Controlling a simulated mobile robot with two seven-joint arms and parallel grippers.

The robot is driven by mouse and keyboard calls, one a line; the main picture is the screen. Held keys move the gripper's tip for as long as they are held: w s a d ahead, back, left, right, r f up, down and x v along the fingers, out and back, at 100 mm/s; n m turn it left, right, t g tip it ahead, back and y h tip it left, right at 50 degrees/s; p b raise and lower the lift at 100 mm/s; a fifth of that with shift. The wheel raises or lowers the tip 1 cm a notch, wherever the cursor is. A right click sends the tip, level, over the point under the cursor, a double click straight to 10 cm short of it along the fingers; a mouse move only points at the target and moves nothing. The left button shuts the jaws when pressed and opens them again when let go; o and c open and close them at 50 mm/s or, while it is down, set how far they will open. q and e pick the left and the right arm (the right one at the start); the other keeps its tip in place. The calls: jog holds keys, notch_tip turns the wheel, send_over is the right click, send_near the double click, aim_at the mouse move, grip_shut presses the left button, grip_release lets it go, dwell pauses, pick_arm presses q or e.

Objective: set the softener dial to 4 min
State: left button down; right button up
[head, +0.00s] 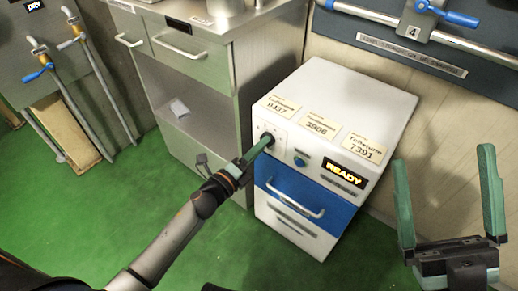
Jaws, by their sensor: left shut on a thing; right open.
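The softener appears to be the white cabinet (345,95) with a blue drawer front, standing against the wall in the head view. Its dial (267,137) is a dark knob at the left of the front panel, largely hidden by my fingers. My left gripper (262,146) reaches in from the lower left and is shut on the dial. The dial's pointer and scale marks are too small and covered to read. My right gripper (446,160) is open and empty at the right, apart from the cabinet, its fingers pointing up.
Three number labels lie on top. A steel counter unit (200,80) stands close on the left. A rail with blue handles (460,18) is on the wall. Green floor (60,210) is clear at left.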

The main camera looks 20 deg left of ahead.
pick_arm(q)
jog(key=shift+m, duration=0.4)
jog(key=shift+c, duration=1.6)
grip_release()
jog(key=p+v, duration=0.1)
jog(key=v, duration=1.1)
jog(key=shift+s, duration=0.25)
jog(key=shift+a, duration=0.1)
